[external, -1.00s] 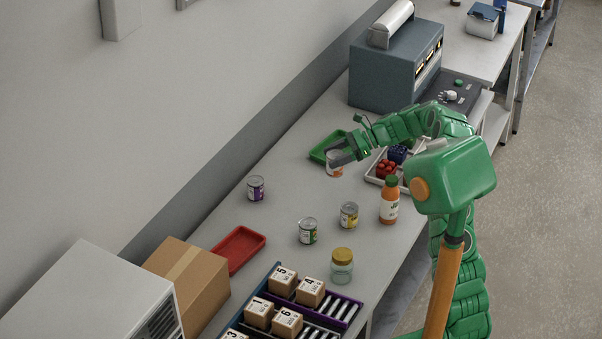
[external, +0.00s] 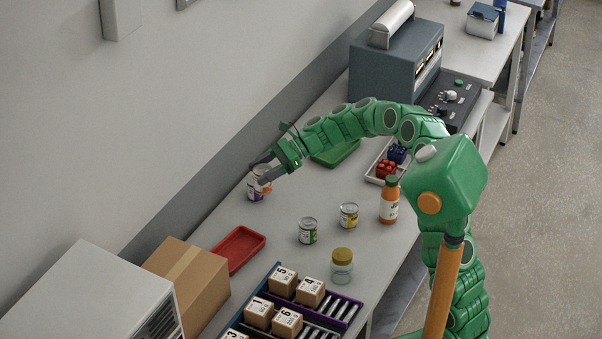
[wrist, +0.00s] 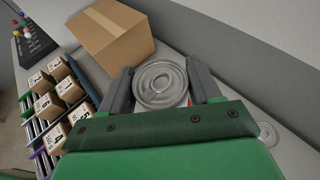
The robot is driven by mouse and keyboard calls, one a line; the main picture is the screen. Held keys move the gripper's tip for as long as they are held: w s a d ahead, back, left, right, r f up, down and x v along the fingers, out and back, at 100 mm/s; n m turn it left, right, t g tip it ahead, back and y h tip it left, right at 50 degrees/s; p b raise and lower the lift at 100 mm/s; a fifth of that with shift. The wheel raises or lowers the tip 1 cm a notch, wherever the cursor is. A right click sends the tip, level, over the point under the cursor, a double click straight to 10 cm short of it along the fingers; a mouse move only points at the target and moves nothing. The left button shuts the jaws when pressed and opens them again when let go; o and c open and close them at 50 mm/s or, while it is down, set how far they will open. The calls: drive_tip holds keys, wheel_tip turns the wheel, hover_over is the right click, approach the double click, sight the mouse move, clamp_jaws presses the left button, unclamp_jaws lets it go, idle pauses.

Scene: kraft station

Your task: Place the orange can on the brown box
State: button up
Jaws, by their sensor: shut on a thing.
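My gripper (external: 264,173) is shut on the orange can (external: 266,185), which it holds near the wall side of the bench. The can's round metal top (wrist: 160,83) shows between the two fingers in the wrist view. In the external view the held can overlaps the purple-labelled can (external: 253,191), which is partly hidden; the gap between them cannot be told. The brown box (external: 187,280) is a closed, taped carton at the lower left, apart from my gripper. It also shows ahead of the fingers in the wrist view (wrist: 112,38).
A red tray (external: 238,250) lies between the held can and the box. Two cans (external: 308,230), a jar (external: 341,266) and an orange bottle (external: 389,200) stand to the right. A rack of numbered small boxes (external: 286,322) is at the front. A green tray (external: 335,154) lies behind.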

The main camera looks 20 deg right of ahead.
drive_tip(key=s+a+r+n+g, duration=0.1)
drive_tip(key=s+a+r, duration=0.2)
drive_tip(key=s+a, duration=0.55)
drive_tip(key=s+a+r+n+g, duration=0.1)
drive_tip(key=s+a+r, duration=0.3)
drive_tip(key=s, duration=0.8)
drive_tip(key=s+a+r+n+g, duration=0.1)
drive_tip(key=s+a+r, duration=0.1)
drive_tip(key=s+a, duration=0.65)
drive_tip(key=h, duration=0.1)
hover_over(173, 275)
drive_tip(key=shift+g, duration=0.3)
wheel_tip(173, 275, down, 10)
drive_tip(key=shift+a+f, duration=0.1)
drive_tip(key=shift+f, duration=1.35)
drive_tip(key=shift+f, duration=0.1)
drive_tip(key=o, duration=1.2)
drive_tip(key=shift+c, duration=0.2)
